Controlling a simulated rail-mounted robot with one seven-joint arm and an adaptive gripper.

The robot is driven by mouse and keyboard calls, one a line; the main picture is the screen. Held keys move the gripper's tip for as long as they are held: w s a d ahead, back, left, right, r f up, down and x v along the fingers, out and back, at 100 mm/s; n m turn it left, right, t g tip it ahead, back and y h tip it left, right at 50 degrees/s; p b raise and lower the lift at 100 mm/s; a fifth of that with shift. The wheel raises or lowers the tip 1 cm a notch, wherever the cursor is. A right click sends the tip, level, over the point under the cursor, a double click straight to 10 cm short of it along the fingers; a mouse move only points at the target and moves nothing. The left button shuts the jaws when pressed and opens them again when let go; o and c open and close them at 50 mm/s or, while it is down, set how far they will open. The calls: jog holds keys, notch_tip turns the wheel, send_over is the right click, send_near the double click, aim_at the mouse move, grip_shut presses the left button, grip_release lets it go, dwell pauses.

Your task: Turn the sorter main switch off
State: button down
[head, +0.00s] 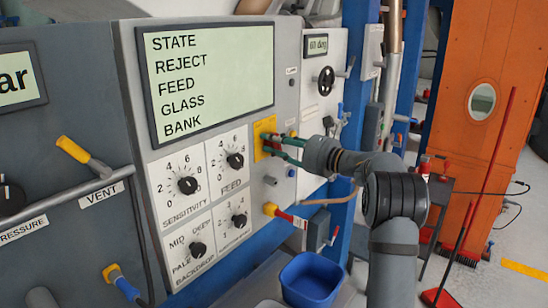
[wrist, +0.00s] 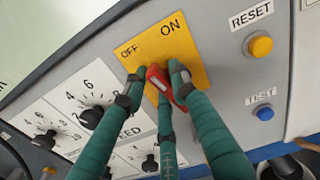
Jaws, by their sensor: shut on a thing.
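The sorter main switch is a red handle (wrist: 158,79) on a yellow plate (wrist: 187,56) marked OFF and ON. In the head view the yellow plate (head: 264,127) is on the grey panel, right of the dials. My gripper (wrist: 155,88) has green fingers closed around the red handle, with fingertips close to the plate. In the head view my gripper (head: 272,144) reaches the plate from the right. The fingers hide part of the handle, so I cannot tell exactly which mark it points to.
A yellow RESET button (wrist: 261,46) and a blue TEST button (wrist: 264,112) are to the right of the plate. The FEED dial (head: 235,160) is close on the left. A display (head: 212,77) is above. A blue bin (head: 311,279) stands below.

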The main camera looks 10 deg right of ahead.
jog(key=n+b, duration=0.4)
jog(key=b, duration=0.2)
jog(key=shift+s+n, duration=0.15)
jog(key=shift+n, duration=0.25)
jog(key=shift+a+n+b, duration=0.1)
jog(key=shift+n+b, duration=0.6)
jog(key=shift+r, duration=0.1)
jog(key=c, duration=1.5)
grip_release()
jog(key=shift+c, duration=0.2)
jog(key=shift+f, duration=0.2)
jog(key=shift+s+d, duration=0.4)
jog(key=v, duration=1.1)
jog(key=shift+a, duration=0.15)
